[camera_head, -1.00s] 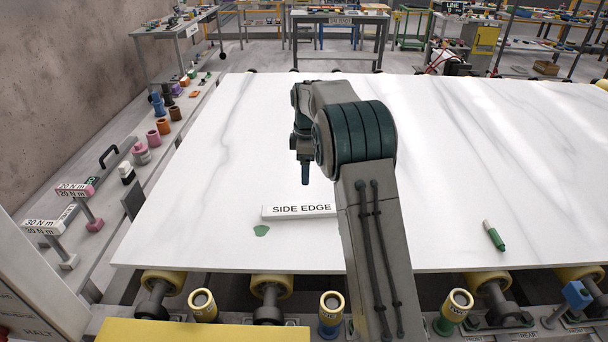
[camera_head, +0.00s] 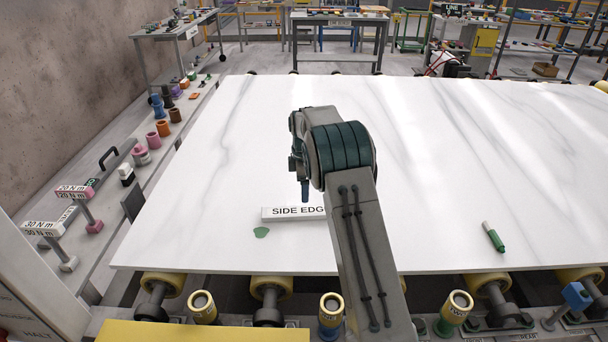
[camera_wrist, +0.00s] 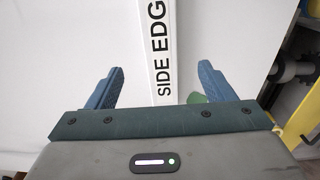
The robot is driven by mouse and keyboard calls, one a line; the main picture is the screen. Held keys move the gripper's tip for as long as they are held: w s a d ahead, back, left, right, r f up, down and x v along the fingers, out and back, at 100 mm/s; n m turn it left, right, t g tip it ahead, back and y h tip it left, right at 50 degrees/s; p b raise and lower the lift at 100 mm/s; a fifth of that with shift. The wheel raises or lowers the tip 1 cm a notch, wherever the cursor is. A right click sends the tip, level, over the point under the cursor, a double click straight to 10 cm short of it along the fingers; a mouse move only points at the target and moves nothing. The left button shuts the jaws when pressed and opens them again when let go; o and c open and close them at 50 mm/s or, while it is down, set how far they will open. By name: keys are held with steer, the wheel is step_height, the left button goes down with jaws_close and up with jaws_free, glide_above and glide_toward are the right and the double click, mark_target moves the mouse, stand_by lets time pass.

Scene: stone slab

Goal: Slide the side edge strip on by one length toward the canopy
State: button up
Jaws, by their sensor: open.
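The side edge strip (camera_head: 290,213) is a white bar with the black words "SIDE EDGE". It lies on the white marble slab (camera_head: 450,160) near the slab's front edge, its right part hidden behind my arm in the head view. In the wrist view the strip (camera_wrist: 160,60) runs up the picture between my two blue fingers. My gripper (camera_wrist: 158,90) is open around the strip, with a gap on both sides. In the head view a finger of my gripper (camera_head: 305,190) shows just above the strip. I cannot make out the canopy.
A green patch (camera_head: 261,232) lies on the slab just in front of the strip, and a green marker (camera_head: 494,237) lies to the right. Yellow rollers (camera_head: 270,284) line the front edge. A ledge with cups (camera_head: 153,139) runs along the left. Most of the slab is clear.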

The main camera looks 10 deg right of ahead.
mark_target(304, 210)
step_height(304, 210, down, 9)
steer(key=shift+f+p, duration=0.2)
steer(key=shift+p, duration=0.45)
steer(key=c, duration=1.3)
